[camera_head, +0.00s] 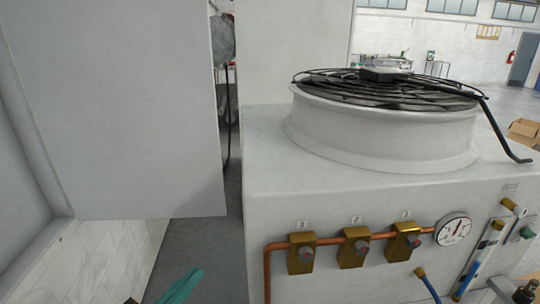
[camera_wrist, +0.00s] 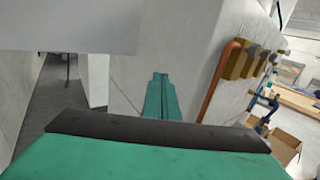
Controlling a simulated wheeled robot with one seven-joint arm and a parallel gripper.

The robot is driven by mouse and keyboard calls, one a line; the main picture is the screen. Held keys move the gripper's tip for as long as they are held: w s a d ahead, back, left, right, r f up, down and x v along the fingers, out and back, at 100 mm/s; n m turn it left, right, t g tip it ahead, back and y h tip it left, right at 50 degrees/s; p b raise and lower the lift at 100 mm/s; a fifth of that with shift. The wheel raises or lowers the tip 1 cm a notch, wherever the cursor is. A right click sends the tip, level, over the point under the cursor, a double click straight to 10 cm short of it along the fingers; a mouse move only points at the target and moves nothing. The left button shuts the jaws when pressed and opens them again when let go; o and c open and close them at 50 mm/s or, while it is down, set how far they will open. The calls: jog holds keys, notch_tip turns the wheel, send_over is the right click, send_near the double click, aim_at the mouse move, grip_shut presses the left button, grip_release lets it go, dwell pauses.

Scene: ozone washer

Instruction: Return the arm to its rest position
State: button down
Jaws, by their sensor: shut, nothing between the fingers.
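My gripper (camera_wrist: 160,84) shows in the wrist view as narrow teal fingers closed together in the middle of the picture. A broad teal part of my gripper with a dark edge fills the bottom of that view. A teal tip of it also shows at the bottom edge of the camera_head view (camera_head: 182,287), left of centre. The gripper is shut and empty. It is in front of the grey machine, left of its copper pipe and brass valves. Most of my arm is out of view.
The grey machine housing (camera_head: 300,200) carries a round fan (camera_head: 385,130), brass valves (camera_head: 352,247) on a copper pipe, and a pressure gauge (camera_head: 453,229). A large grey panel (camera_head: 120,110) stands at left. A narrow floor gap (camera_head: 205,250) lies between them. Cardboard boxes (camera_wrist: 283,143) stand at right.

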jog(key=s+d+n+t+h, duration=0.25)
jog(key=d+n, duration=0.25)
jog(key=d, duration=0.4)
jog(key=s+d+n+t+h, duration=0.25)
jog(key=s+d+n, duration=0.2)
jog(key=d, duration=0.35)
jog(key=s+d+f+n+g+y, duration=0.2)
jog(key=s+f+n+y, duration=0.4)
jog(key=s+f+n, duration=0.5)
jog(key=s+d+f+n+g+y, duration=0.2)
jog(key=s+f+n+g+y, duration=0.2)
jog(key=s+f+n, duration=0.6)
notch_tip(320, 180, down, 3)
jog(key=n+y, duration=0.2)
jog(key=n, duration=0.7)
jog(key=shift+s+d+n+g+y, duration=0.25)
jog(key=shift+s+n+g+y, duration=0.05)
jog(key=shift+s+n+g, duration=0.1)
jog(key=shift+a+f, duration=0.1)
